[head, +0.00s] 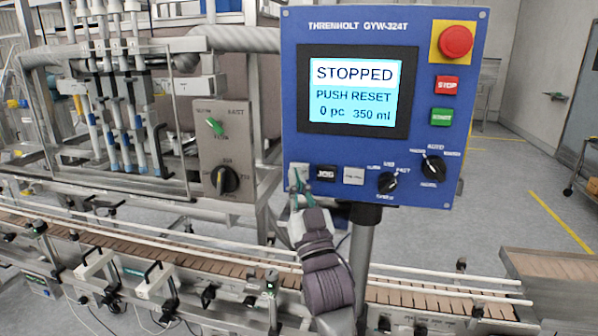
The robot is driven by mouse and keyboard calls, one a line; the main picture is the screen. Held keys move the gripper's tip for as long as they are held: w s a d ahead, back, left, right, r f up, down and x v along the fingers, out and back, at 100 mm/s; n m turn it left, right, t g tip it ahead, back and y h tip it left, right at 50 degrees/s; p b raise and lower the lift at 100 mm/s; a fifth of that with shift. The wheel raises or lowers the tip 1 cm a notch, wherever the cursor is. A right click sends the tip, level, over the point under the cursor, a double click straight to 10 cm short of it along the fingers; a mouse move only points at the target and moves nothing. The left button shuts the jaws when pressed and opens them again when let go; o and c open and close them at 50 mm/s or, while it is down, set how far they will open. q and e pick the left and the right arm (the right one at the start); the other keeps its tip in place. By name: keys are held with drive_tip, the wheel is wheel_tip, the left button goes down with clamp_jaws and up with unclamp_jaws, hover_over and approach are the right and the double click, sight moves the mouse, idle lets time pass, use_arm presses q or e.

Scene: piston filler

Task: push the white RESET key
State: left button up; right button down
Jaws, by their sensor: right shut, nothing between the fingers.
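A blue control panel (290,100) stands in the middle, its screen (353,90) reading STOPPED, PUSH RESET, 0 pc 350 ml. Along its lower edge is a white key (299,168) at the far left, then a black JOG key (325,173), then another white key (354,176) with a label too small to read. My right gripper (298,184) is shut and empty, with its fingertips in front of the far-left white key. They hide part of that key and its label, so I cannot tell whether they touch it. My left gripper is out of view.
A red emergency knob (456,41), red STOP key (446,85) and green START key (442,117) are on the panel's right. Two black rotary knobs sit below. A grey switch box (228,150) is left of the panel. The conveyor (200,255) runs below.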

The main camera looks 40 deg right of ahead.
drive_tip(key=shift+w+d, duration=0.35)
drive_tip(key=shift+d, duration=0.15)
idle(1.5)
drive_tip(key=shift+a+f, duration=0.15)
drive_tip(key=shift+f, duration=0.05)
drive_tip(key=shift+s+a+f, duration=0.1)
drive_tip(key=shift+s+a, duration=0.15)
drive_tip(key=shift+s, duration=0.05)
drive_tip(key=s+a, duration=0.3)
drive_tip(key=a, duration=0.1)
drive_tip(key=shift+s, duration=0.2)
idle(0.4)
idle(0.8)
